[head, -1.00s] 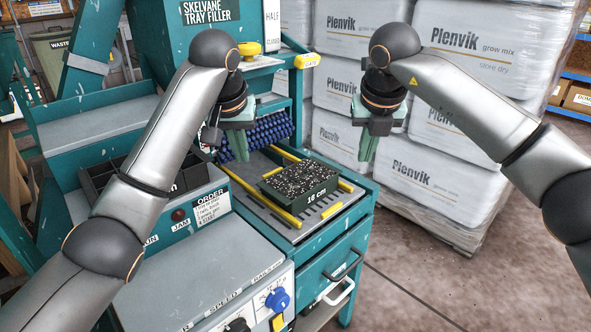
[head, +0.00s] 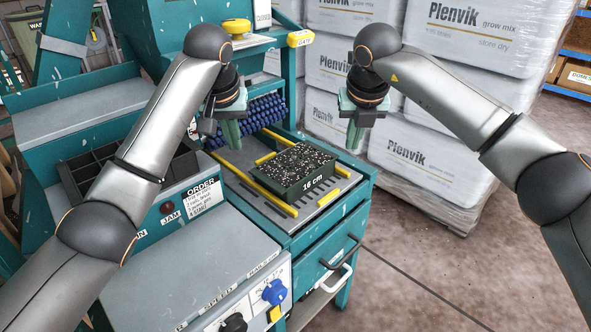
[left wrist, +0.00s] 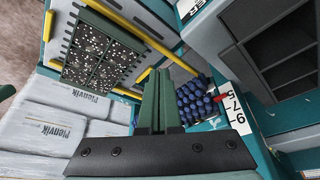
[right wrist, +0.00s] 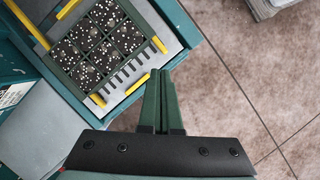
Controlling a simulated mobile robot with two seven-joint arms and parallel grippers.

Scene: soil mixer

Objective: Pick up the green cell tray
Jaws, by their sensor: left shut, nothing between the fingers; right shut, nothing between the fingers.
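The green cell tray (head: 297,178), marked "16 cm" on its side, is filled with dark speckled mix. It sits on the grey slatted bed (head: 335,190) between yellow rails. It shows at the upper left of the left wrist view (left wrist: 97,55) and the right wrist view (right wrist: 100,48). My left gripper (head: 231,140) is shut and empty, above the bed to the left of the tray, by the blue brush roller. My right gripper (head: 354,142) is shut and empty, above and to the right of the tray. Neither gripper touches the tray.
The blue brush roller (head: 255,122) stands behind the bed. A black compartment box (head: 95,175) sits at the left, behind my left arm. Knobs (head: 274,292) are on the front panel. Stacked white Plenvik bags (head: 430,150) stand behind right. Floor at the right is clear.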

